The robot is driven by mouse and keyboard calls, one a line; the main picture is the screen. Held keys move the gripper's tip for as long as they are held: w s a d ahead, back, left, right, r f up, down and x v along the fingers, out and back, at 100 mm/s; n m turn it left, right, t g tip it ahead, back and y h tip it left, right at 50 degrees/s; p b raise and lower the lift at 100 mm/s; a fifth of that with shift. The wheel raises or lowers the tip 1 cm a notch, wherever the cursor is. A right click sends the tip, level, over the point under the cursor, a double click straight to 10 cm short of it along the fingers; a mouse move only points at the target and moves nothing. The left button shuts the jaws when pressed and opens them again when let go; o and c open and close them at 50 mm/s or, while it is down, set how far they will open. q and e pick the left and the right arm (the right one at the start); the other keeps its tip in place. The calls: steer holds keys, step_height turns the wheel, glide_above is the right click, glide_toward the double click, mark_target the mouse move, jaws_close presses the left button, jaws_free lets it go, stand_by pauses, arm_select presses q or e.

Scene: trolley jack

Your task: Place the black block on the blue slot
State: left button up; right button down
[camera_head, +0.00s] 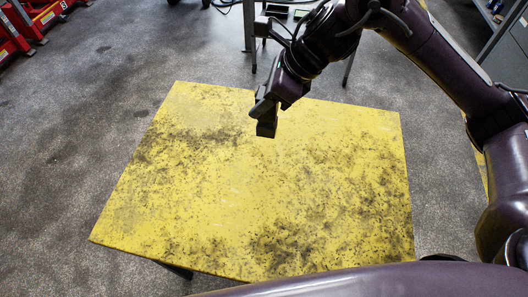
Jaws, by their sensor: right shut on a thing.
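My right gripper (264,110) reaches in from the upper right and points down over the back middle of the yellow tabletop. It is shut on a small dark block (266,129), which looks like the black block and sticks out below the fingers. The block appears to hang above the tabletop, but its exact height is hard to tell. No blue slot shows in this view. My left gripper is not in view.
The stained yellow table (205,200) is otherwise bare, with free room all around. Behind it stands a stand with metal legs (250,40) and dark bins (277,12). Red jacks (15,32) are at the far left, and a grey cabinet (505,45) is at the right.

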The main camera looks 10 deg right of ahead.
step_height(320, 180, down, 16)
steer(key=shift+p, duration=0.4)
steer(key=shift+w, duration=0.1)
steer(key=shift+f, duration=0.15)
steer(key=c, duration=0.9)
jaws_free()
